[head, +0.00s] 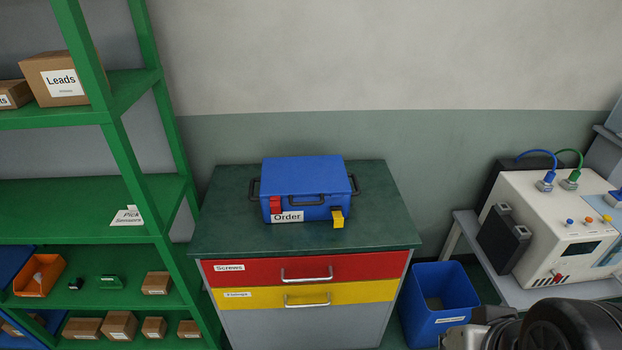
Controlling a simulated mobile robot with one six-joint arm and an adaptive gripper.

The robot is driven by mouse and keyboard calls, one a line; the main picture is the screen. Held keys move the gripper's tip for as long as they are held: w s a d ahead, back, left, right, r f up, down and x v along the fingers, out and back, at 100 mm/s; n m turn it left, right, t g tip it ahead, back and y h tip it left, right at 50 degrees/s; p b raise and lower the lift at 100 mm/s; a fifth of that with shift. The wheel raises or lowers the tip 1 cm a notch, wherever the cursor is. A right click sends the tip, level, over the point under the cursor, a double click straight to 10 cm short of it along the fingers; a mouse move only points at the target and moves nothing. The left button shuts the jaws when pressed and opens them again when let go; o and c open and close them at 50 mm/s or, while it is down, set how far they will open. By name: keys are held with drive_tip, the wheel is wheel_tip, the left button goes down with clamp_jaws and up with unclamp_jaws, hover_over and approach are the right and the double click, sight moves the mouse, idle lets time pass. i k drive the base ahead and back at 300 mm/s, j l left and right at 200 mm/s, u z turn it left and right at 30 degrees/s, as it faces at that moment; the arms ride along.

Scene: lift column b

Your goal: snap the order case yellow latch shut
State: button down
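The blue order case (304,180) stands upright on the dark green top of a drawer cabinet (232,228), with its lid down. Its front carries a white "Order" label (287,217) and a dark handle. The yellow latch (338,218) is at the front right and sticks out from the case, tipped outward and down. The red latch (275,205) at the front left lies flat against the case. Part of my arm shows at the bottom right, well away from the case. My gripper's fingers are not in view.
The cabinet's red drawer (245,275) and yellow drawer (245,297) are shut. A green shelf rack (80,200) with boxes stands at the left. A blue bin (438,300) and a bench with a white instrument (540,220) are at the right. The cabinet top around the case is clear.

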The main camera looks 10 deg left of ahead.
sight(338, 220)
drive_tip(key=i+l, duration=0.15)
drive_tip(key=i, duration=0.25)
drive_tip(key=i+l, duration=0.15)
drive_tip(key=i, duration=0.25)
drive_tip(key=i+l, duration=0.15)
drive_tip(key=i, duration=0.3)
